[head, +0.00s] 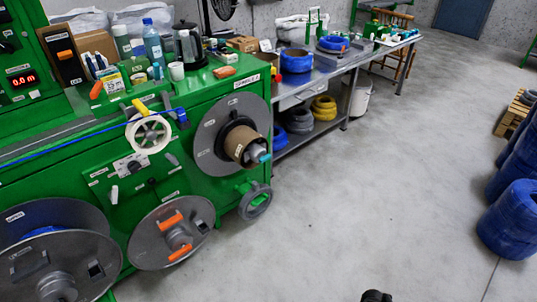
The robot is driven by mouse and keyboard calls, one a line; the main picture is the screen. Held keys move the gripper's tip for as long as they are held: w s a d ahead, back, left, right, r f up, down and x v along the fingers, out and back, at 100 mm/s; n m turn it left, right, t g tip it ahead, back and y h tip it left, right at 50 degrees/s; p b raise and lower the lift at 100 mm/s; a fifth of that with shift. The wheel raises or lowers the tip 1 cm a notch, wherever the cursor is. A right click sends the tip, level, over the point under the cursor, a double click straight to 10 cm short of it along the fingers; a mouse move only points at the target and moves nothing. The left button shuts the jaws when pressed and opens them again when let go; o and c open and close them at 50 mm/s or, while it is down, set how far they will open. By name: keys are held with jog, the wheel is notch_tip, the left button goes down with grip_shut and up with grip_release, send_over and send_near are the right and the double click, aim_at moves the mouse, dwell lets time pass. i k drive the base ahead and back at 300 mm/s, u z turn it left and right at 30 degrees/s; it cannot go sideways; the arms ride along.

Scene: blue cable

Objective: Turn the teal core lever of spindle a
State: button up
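The teal core lever (264,158) is a small teal piece at the outer end of the upper right spindle. A brown cardboard core (240,143) sits on this spindle, in front of a round grey plate (212,132) on the green machine. The lever's exact angle is hard to tell. No gripper fingers show. Only a small black part, cut off by the bottom edge right of centre, is visible there, well away from the lever.
A lower disc (150,238) with orange handles and a large grey reel (85,262) stand left of the spindle. A handwheel (256,202) sits below it. A workbench (300,90) with blue and yellow coils is behind. Blue coils (508,220) stand far right. The middle floor is clear.

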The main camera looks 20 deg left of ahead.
aim_at(263, 159)
jog(key=u, duration=0.9)
jog(key=i, duration=1.15)
jog(key=z, duration=0.8)
